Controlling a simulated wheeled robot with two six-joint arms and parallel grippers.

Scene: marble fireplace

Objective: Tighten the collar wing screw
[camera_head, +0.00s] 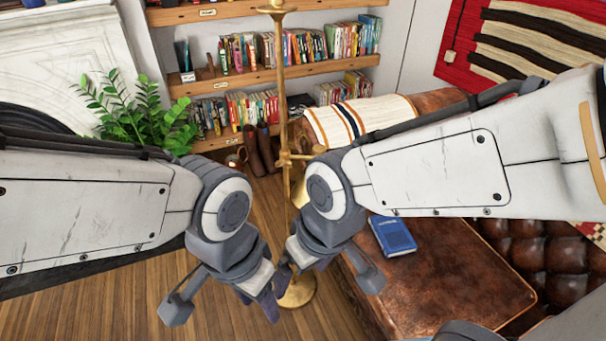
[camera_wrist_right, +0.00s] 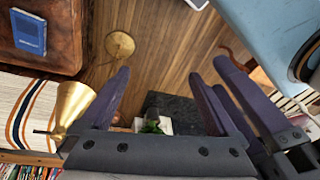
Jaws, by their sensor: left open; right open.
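A brass floor stand (camera_head: 282,90) rises upright in the middle of the head view, on a round brass base (camera_head: 298,293). A brass collar (camera_head: 285,158) sits on its pole, with a short side arm and a brass cone (camera_head: 299,192) to the right. The wing screw is too small to make out. My left gripper (camera_head: 258,298) is open and empty, low and left of the pole. My right gripper (camera_head: 304,270) is open beside it, low in front of the pole. In the right wrist view nothing lies between its fingers (camera_wrist_right: 158,78), and the cone (camera_wrist_right: 76,104) is left of them.
A brown leather couch (camera_head: 440,280) with a blue book (camera_head: 393,236) and a striped blanket (camera_head: 362,117) stands to the right. A bookshelf (camera_head: 222,80) is behind the stand. A leafy plant (camera_head: 137,113) is at left. Wooden floor (camera_head: 130,310) is clear in front.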

